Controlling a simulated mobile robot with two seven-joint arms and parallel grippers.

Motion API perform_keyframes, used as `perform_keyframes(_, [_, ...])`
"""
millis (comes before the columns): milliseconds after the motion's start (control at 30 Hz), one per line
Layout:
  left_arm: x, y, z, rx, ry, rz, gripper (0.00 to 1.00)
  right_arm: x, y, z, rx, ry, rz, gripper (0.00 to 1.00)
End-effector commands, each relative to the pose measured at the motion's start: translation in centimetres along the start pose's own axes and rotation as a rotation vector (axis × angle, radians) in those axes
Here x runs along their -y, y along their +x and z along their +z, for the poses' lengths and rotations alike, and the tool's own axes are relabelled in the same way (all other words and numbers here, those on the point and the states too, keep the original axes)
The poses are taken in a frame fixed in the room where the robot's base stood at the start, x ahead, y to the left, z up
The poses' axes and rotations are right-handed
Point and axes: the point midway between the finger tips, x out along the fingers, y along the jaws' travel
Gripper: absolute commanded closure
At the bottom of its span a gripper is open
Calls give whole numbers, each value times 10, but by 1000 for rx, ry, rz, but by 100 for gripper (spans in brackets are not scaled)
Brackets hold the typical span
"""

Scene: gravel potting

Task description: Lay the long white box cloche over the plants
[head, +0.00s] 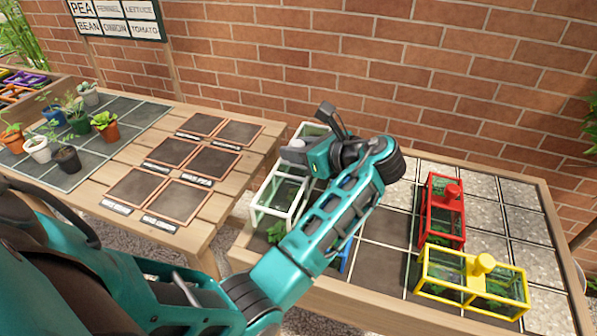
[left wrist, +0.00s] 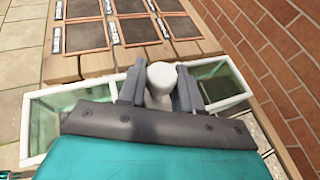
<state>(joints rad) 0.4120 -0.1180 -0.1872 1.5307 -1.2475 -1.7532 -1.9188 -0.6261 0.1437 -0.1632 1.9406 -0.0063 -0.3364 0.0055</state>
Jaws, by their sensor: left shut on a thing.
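The long white box cloche (head: 270,218) has a white frame with clear panes. In the head view it is at the left end of the raised bed, partly hidden behind my left arm. My left gripper (left wrist: 160,88) is shut on the cloche's white knob (left wrist: 162,75), with a finger on each side of it. In the left wrist view the cloche (left wrist: 42,95) extends to both sides of the gripper. A green plant (head: 276,232) shows at the cloche's near end. I cannot tell whether the cloche touches the soil. My right gripper is not in view.
On the bed stand a red cloche (head: 432,240) and a yellow cloche (head: 422,281). A blue edge (head: 345,262) shows under my arm. A wooden table (head: 205,215) with empty framed squares and potted plants is at left. A brick wall (head: 400,60) closes the back.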

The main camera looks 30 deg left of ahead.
Motion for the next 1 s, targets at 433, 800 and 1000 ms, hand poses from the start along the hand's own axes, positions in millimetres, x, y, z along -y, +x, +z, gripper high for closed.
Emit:
perform_keyframes(433, [0,19,-45,1,0,-1,100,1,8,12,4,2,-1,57])
perform_keyframes(800, [0,20,-46,1,0,-1,100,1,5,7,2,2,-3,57])
perform_keyframes(1000, [0,22,-52,2,0,0,100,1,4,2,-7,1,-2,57])
